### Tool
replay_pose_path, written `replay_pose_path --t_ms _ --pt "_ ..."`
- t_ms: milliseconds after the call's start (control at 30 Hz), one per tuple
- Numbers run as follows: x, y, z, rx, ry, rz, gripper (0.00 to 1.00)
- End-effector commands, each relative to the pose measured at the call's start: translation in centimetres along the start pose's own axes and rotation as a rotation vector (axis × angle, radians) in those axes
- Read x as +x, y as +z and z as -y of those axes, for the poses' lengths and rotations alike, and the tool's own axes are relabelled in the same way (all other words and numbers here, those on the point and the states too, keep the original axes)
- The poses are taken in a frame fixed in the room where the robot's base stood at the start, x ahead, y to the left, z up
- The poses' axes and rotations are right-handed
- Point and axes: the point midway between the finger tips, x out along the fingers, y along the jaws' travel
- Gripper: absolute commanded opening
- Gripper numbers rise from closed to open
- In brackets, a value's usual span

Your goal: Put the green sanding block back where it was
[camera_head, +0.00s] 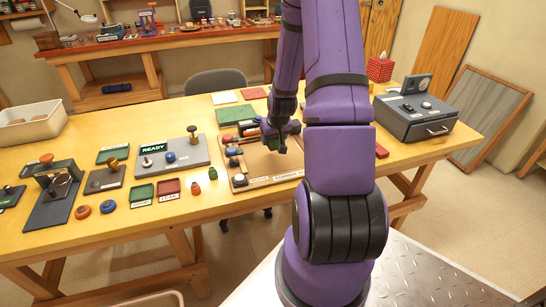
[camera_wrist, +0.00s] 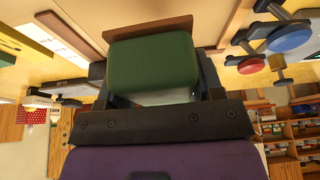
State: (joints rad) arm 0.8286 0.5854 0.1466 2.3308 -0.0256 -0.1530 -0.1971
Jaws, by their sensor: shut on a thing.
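The green sanding block (camera_wrist: 150,65) fills the upper middle of the wrist view, with a pale lower face. My gripper (camera_wrist: 152,90) is shut on it, dark fingers on either side. In the head view my gripper (camera_head: 281,135) hangs over the wooden tray (camera_head: 262,176) on the yellow table. I cannot make out the block clearly there, and I cannot tell whether it touches the tray.
In the tray stand small dark, blue and red pieces (camera_head: 233,151) on its left side. A grey READY panel with knobs (camera_head: 185,158) is to the left. A dark drawer box (camera_head: 414,118) stands at right. Green and red dishes (camera_head: 142,194) lie near the front.

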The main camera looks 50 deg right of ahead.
Motion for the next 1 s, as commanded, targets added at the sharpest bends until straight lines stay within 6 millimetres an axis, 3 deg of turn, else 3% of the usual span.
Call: replay_pose_path --t_ms 133,433,700,1000 --pt "2.2 0.9 0.0 0.002 0.000 0.002 0.23" --pt "4.0 1.7 0.0 0.001 0.000 0.002 0.23" --pt "6.7 2.8 0.0 0.000 0.000 0.001 0.23" --pt "6.8 2.8 0.0 0.000 0.000 -0.001 0.23"
